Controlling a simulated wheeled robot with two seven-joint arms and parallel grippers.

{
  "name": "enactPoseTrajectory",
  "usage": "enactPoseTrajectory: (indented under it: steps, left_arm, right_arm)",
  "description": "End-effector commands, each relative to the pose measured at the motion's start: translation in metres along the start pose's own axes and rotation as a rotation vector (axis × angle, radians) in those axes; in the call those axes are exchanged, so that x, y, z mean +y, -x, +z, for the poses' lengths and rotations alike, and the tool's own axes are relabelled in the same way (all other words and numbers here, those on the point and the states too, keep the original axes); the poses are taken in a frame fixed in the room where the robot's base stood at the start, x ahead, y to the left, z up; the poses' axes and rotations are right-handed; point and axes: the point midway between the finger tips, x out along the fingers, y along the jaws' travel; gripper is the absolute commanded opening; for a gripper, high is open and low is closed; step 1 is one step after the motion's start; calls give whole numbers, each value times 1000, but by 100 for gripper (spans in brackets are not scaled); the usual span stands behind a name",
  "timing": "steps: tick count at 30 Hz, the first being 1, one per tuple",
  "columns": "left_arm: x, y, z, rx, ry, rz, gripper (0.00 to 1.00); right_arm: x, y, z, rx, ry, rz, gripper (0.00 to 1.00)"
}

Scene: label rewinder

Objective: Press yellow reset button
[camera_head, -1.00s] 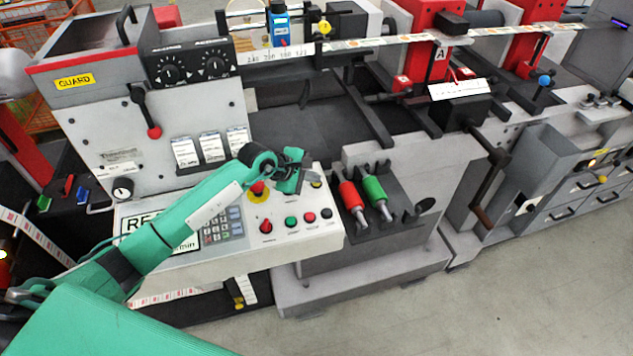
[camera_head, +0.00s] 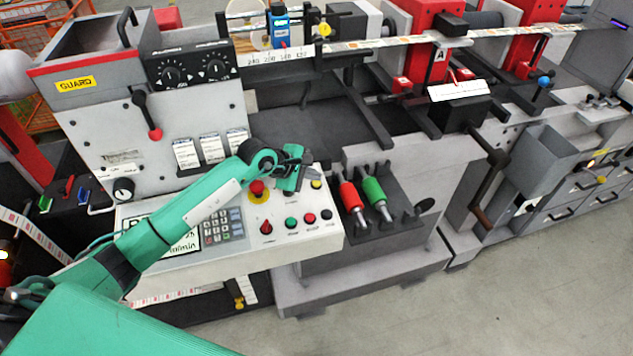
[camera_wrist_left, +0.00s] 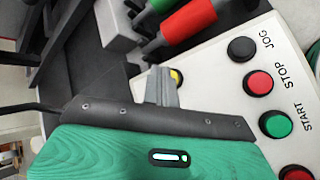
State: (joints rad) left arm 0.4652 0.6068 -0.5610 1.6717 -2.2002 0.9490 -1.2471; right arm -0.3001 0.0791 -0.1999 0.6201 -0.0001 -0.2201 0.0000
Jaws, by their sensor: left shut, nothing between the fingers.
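The yellow reset button (camera_head: 316,184) sits at the upper right of the sloped white control panel, just right of my left gripper (camera_head: 303,181). In the left wrist view the yellow button (camera_wrist_left: 176,76) shows only in part, beside and behind the tips of my left gripper (camera_wrist_left: 161,87). The fingers are shut with nothing between them. The tips are close to the button; I cannot tell whether they touch it. My right gripper is not in view.
On the panel are a red emergency stop (camera_head: 257,188), a keypad (camera_head: 222,225), and red, green (camera_head: 291,223) and black (camera_head: 326,214) buttons. Red (camera_head: 350,196) and green (camera_head: 374,191) rollers lie right of the panel. Grey machine parts rise behind it.

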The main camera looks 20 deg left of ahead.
Motion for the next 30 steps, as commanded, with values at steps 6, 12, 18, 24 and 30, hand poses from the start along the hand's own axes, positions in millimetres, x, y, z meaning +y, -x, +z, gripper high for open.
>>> enactPoseTrajectory:
  steps: [6,12,18,24,30]
  left_arm:
    - [9,12,8,0,-3,2,0]
    - [19,26,18,0,-3,2,0]
    - [26,35,25,0,-1,0,0]
    - [25,35,25,0,0,0,0]
    - [25,35,25,0,0,0,0]
  right_arm:
    - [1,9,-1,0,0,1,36]
    - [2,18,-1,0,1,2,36]
    - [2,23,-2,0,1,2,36]
    - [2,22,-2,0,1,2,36]
    - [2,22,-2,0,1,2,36]
